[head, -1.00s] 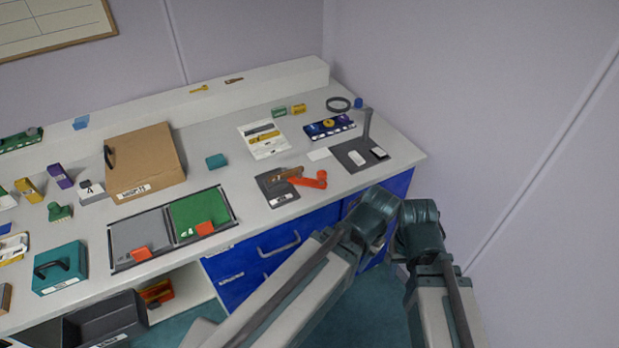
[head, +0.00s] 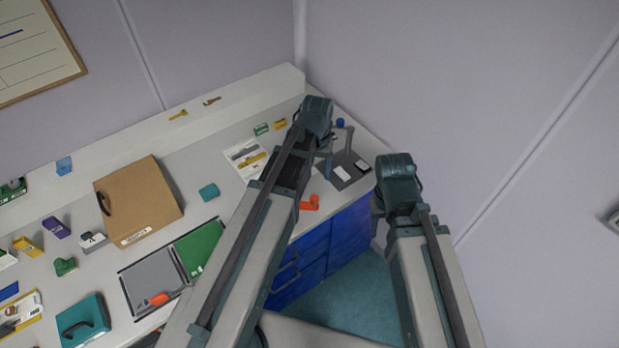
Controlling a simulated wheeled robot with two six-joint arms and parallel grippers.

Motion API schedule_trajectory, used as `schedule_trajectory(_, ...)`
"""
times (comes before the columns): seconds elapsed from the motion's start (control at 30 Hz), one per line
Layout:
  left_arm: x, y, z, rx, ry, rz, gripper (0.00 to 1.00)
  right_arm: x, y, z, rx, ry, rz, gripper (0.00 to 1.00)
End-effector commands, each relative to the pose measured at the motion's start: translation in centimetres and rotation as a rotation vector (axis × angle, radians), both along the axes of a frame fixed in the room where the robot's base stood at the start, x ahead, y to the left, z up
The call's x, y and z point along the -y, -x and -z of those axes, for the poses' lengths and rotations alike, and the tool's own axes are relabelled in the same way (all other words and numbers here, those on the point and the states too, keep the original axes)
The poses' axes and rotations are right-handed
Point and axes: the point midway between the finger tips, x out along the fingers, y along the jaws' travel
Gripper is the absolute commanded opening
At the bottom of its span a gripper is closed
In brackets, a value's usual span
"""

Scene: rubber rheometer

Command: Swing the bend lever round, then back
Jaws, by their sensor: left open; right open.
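The bend lever's orange-red end (head: 309,203) shows just right of my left arm, near the front edge of the bench. The rest of the lever and its dark base plate are hidden behind that arm, so its angle cannot be read. My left arm reaches up across the bench over the lever's place. My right arm stands to the right, in front of the bench's right end. I cannot make out the fingers of either gripper; the arms' own links hide them. Contact with the lever cannot be seen.
Right of the lever lies a dark plate with white pieces (head: 342,173). A white card (head: 240,155) lies behind my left arm. Free floor lies right of the blue drawers (head: 320,250).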

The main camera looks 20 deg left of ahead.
Motion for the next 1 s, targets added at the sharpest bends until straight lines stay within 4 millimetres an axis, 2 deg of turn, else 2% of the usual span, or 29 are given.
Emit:
schedule_trajectory(0.03, -0.3, -0.3, -0.5, 0.001, 0.002, -0.008, 0.69, 0.0, 0.0, -0.5, 0.0, 0.0, 0.0, 0.5)
schedule_trajectory(0.17, -0.4, -0.3, -0.4, 0.002, 0.003, -0.014, 0.69, 0.0, 0.0, -0.4, 0.0, 0.0, 0.0, 0.5)
schedule_trajectory(0.47, -0.4, -0.3, 0.8, 0.002, 0.003, -0.012, 0.69, 0.0, 0.0, 0.8, 0.0, 0.0, -0.001, 0.5)
schedule_trajectory(0.67, -0.3, -0.3, 2.9, 0.001, 0.003, -0.012, 0.69, 0.0, 0.0, 2.9, 0.0, 0.001, -0.005, 0.5)
schedule_trajectory(1.0, -0.3, -0.3, 7.7, 0.001, 0.003, -0.012, 0.69, 0.0, 0.0, 7.7, 0.0, 0.001, -0.004, 0.5)
